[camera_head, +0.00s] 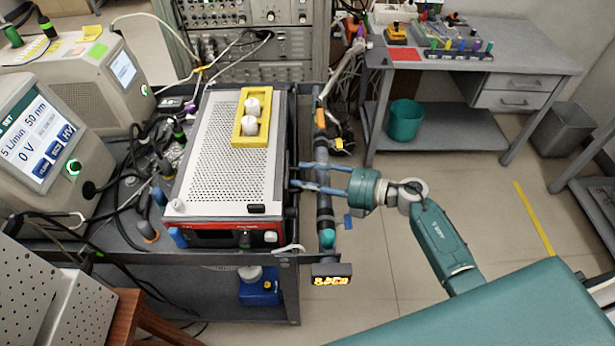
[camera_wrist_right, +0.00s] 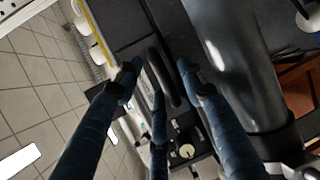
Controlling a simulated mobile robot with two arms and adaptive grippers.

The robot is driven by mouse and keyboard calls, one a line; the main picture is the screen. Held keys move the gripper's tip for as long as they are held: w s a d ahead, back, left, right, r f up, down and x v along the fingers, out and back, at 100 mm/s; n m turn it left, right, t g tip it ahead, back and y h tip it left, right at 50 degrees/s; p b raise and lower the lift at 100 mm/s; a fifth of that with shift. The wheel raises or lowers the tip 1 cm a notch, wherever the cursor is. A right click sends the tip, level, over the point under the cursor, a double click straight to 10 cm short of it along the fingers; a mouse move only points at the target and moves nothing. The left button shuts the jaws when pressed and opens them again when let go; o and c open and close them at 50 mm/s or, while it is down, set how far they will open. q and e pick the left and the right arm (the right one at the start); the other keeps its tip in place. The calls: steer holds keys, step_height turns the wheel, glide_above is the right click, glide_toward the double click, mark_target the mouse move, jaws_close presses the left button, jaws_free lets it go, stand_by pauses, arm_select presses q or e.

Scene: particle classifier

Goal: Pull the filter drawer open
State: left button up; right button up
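The white perforated instrument (camera_head: 215,150) with a red-edged front stands on the grey cart. In the head view its right side is mostly hidden, and I cannot make out a drawer there. My right gripper (camera_head: 298,174) reaches in from the right, across the dark vertical pipe, with its blue fingers spread near that side. In the right wrist view the gripper (camera_wrist_right: 159,67) is open, and a black curved handle (camera_wrist_right: 165,77) on a dark panel shows between its fingertips. I cannot tell whether the fingers touch it. My left gripper is not in view.
A dark pipe (camera_head: 323,215) with a teal band runs beside the cart, close to my right fingers. A small lit display (camera_head: 331,275) hangs at its lower end. A yellow tray (camera_head: 238,138) with white knobs lies on the instrument. The floor to the right is fairly clear.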

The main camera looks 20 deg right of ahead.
jaws_close()
steer(key=s+d+b, duration=0.3)
steer(key=d, duration=0.8)
steer(key=shift+s+d+b, duration=0.15)
steer(key=shift+s+b, duration=0.05)
steer(key=shift+b, duration=0.2)
steer(key=shift+f, duration=0.1)
jaws_free()
